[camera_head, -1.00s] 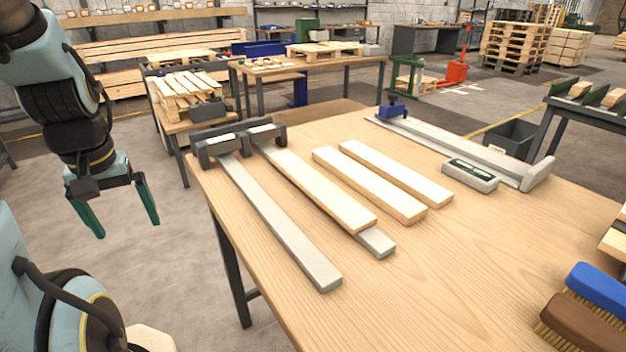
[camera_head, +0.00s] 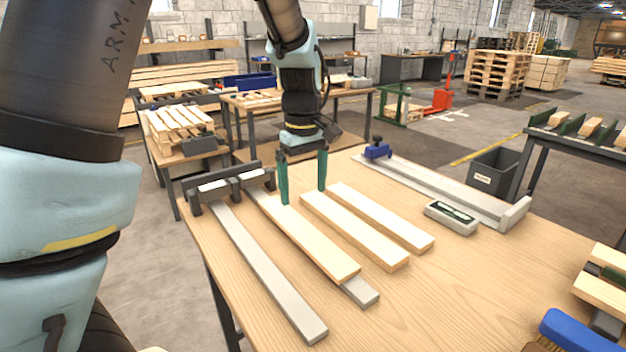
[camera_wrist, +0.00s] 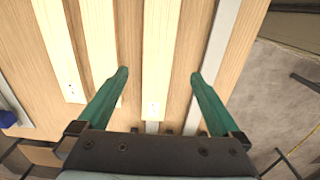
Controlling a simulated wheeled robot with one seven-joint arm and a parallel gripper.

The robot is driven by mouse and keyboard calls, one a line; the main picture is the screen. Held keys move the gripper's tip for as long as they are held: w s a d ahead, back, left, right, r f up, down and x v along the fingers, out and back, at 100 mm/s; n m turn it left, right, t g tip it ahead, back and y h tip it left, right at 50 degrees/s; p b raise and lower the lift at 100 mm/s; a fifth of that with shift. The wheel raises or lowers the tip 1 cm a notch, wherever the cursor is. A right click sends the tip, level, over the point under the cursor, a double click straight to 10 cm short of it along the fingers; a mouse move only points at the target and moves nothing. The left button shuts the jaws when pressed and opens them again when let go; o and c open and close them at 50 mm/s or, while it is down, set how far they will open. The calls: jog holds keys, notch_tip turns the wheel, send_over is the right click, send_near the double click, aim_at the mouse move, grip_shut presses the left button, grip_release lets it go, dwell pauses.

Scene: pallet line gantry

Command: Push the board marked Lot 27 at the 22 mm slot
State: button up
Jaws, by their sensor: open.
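Three pale boards lie on the workbench (camera_head: 420,290). One board (camera_head: 305,235) rests on a grey rail whose end (camera_head: 360,291) shows beyond it; its far end is at a dark gauge block (camera_head: 196,197) with two slots. Two others, a middle board (camera_head: 355,232) and a right board (camera_head: 380,215), lie beside it. No lot mark or slot size is readable. My gripper (camera_head: 303,194) is open and empty above the boards' far ends. In the wrist view the railed board (camera_wrist: 160,50) shows between my open fingers (camera_wrist: 160,73).
A bare grey rail (camera_head: 262,268) lies left of the railed board. A grey labelled box (camera_head: 451,217) and a long metal fixture with a blue clamp (camera_head: 377,152) are at the right. A blue brush (camera_head: 585,330) lies at front right. The front middle is clear.

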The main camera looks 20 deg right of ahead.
aim_at(294, 223)
jog(key=f+p, duration=0.1)
jog(key=f, duration=0.9)
jog(key=shift+s+d+f+p, duration=0.1)
jog(key=shift+d+f+p, duration=0.1)
jog(key=shift+f+p, duration=0.2)
jog(key=c, duration=1.4)
jog(key=shift+w+a+f, duration=0.1)
jog(key=shift+w+a, duration=0.15)
jog(key=shift+w, duration=0.85)
jog(key=shift+w+a, duration=0.25)
jog(key=shift+w, duration=0.8)
jog(key=shift+w, duration=0.3)
